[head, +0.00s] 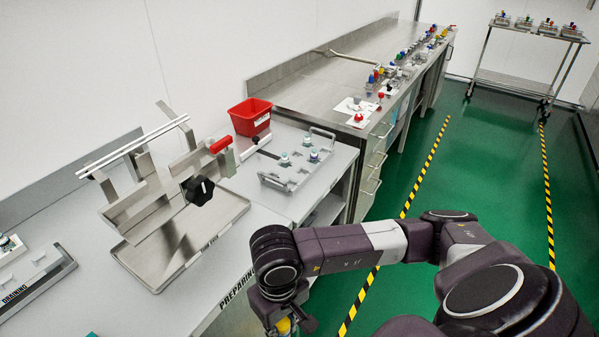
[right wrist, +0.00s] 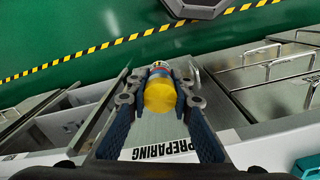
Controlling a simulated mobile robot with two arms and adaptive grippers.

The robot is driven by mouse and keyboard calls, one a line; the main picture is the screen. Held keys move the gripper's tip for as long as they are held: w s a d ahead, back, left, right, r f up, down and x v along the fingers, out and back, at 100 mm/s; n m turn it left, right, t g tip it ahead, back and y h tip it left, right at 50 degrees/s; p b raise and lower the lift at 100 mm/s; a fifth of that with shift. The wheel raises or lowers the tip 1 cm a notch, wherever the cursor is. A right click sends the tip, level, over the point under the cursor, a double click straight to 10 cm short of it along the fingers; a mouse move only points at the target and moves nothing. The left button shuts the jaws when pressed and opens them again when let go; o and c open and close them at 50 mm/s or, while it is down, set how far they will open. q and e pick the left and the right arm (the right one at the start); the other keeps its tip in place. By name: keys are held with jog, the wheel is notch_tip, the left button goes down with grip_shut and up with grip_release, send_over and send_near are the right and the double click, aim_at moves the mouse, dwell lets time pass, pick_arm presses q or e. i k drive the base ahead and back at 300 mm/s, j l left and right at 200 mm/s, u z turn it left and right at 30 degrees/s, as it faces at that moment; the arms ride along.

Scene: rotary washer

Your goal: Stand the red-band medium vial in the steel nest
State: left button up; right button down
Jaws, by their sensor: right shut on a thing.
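My right gripper (head: 288,322) is at the bottom of the head view, in front of the counter edge and partly cut off by the frame. It is shut on a vial (right wrist: 160,97) with a yellow end facing the camera in the right wrist view. Narrow red and blue parts show at the vial's far end. A steel fixture (head: 160,225) with a tray base, black knob and red-gripped handle stands on the counter, to the left of the gripper. I cannot tell which part is the steel nest. My left gripper is not in view.
A grey rack (head: 290,178) with several small vials and a red bin (head: 250,116) stand behind the fixture. A long steel bench (head: 345,82) holds many coloured items. A cart (head: 530,55) stands at the far right. The green floor (head: 480,150) is mostly clear.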

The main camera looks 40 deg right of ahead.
aim_at(291, 187)
jog(key=i+l, duration=0.15)
jog(key=l, duration=0.2)
jog(key=i+l, duration=0.15)
jog(key=l, duration=0.15)
jog(key=i+l, duration=0.1)
jog(key=l, duration=0.25)
jog(key=i+l, duration=0.15)
jog(key=l, duration=0.2)
jog(key=i+l, duration=0.15)
jog(key=l, duration=0.2)
